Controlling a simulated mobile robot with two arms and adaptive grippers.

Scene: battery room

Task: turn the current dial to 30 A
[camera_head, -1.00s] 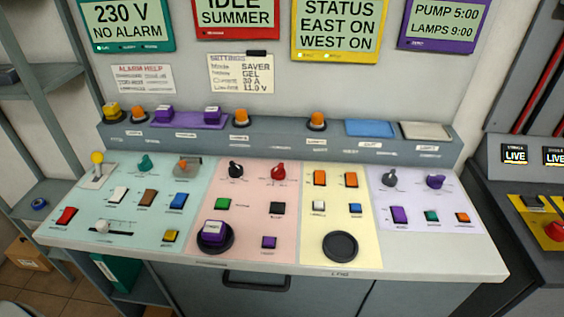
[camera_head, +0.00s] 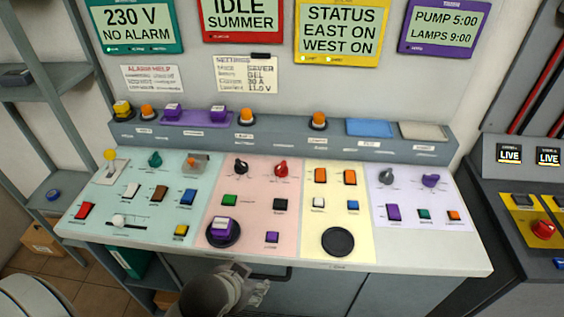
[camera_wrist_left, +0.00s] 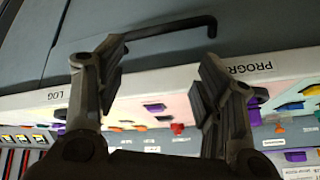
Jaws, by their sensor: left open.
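The pink panel (camera_head: 255,180) holds a black dial (camera_head: 241,166) and a red dial (camera_head: 281,169). Their labels are too small to read, so I cannot tell which is the current dial. A settings note (camera_head: 246,75) on the back wall shows "30 A". My left gripper (camera_head: 254,289) is below the desk's front edge, near the cabinet handle, well apart from both dials. In the left wrist view its two fingers (camera_wrist_left: 160,62) are spread with nothing between them. My right gripper is out of view.
Switches and buttons crowd the desk. A raised ledge (camera_head: 280,128) with lamps runs behind. The desk's front edge lies above my gripper.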

